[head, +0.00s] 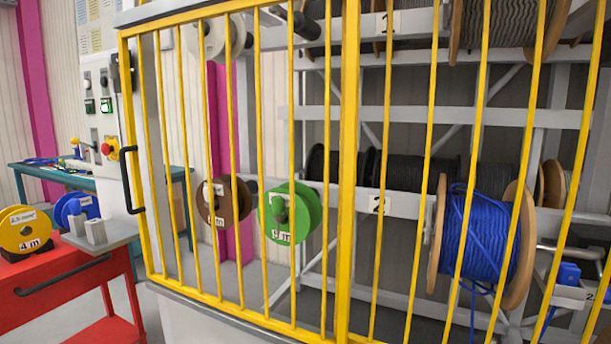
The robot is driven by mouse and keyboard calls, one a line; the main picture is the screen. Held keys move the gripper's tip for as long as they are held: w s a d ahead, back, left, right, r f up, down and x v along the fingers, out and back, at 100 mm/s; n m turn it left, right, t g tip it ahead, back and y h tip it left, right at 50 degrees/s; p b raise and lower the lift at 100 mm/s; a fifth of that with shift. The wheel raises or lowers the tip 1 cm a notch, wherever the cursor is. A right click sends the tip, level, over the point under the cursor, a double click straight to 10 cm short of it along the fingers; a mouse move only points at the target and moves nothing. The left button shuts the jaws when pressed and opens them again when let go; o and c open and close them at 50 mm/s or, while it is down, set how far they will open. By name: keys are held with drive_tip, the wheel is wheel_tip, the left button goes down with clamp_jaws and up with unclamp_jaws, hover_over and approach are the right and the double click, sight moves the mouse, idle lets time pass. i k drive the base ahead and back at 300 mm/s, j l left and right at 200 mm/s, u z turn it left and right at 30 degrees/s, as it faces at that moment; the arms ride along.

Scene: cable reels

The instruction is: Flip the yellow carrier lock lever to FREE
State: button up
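A grey-white control panel (99,103) stands at the left, beside the yellow barred gate. A small lever with a yellow knob (76,142) sticks out low on its left side and may be the carrier lock lever. Its markings are too small to read, so I cannot tell its position. To its right is a red mushroom button on a yellow base (108,149). My gripper is not in view.
The yellow barred gate (350,170) with a black handle (130,180) stands in front of a rack with cable reels, including a blue one (485,240). A red cart (75,285) carrying small spools is at lower left, before a teal bench (25,172).

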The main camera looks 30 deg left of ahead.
sight(74, 140)
drive_tip(key=u, duration=1.85)
drive_tip(key=i+u, duration=0.15)
drive_tip(key=i, duration=0.4)
drive_tip(key=i+l+u, duration=0.1)
drive_tip(key=i, duration=0.5)
drive_tip(key=i+l+u, duration=0.15)
drive_tip(key=i, duration=0.4)
drive_tip(key=i+l+u, duration=0.15)
drive_tip(key=i, duration=0.4)
drive_tip(key=l, duration=0.1)
